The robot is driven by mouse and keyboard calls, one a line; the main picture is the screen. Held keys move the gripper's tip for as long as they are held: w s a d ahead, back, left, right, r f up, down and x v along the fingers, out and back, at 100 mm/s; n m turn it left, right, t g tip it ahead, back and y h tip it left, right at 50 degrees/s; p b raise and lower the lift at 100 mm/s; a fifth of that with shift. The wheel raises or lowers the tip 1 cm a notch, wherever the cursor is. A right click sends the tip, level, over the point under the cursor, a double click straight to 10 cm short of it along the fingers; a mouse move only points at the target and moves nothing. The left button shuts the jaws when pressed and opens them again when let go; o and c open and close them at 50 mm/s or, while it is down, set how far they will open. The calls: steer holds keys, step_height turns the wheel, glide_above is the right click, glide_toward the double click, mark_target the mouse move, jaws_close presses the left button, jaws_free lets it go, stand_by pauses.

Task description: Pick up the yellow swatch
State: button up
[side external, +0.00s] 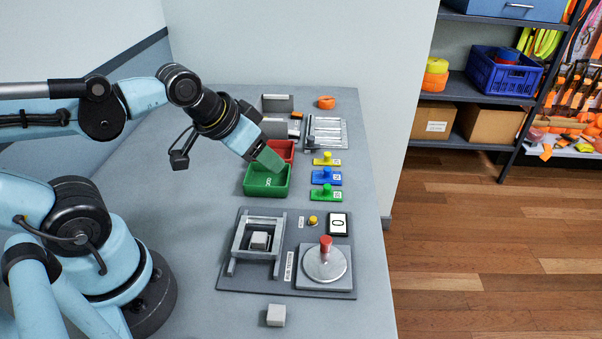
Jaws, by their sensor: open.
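The yellow swatch (327,160) is a flat yellow plate with an upright knob and a small white label. It lies on the grey table, at the far end of a short column of similar swatches. My gripper (272,162) points down and to the right over the green bin (267,185), to the left of the yellow swatch and apart from it. It is open, and I see nothing held in it. Its fingers are small here, and the gap between them is hard to make out.
A blue swatch (326,177) and a green swatch (326,193) lie nearer than the yellow one. A red bin (281,149) stands behind the green bin. A slotted metal rack (326,132) lies beyond the swatches. A grey fixture board (230,282) fills the near middle.

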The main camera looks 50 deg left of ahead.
steer(key=w+r+n+g, duration=0.2)
steer(key=w+r, duration=0.2)
steer(key=w, duration=0.1)
steer(key=n+g, duration=0.5)
steer(key=n, duration=0.4)
glide_above(328, 153)
step_height(328, 153, down, 6)
step_height(328, 153, down, 11)
steer(key=shift+f, duration=0.1)
steer(key=shift+c, duration=0.3)
jaws_close()
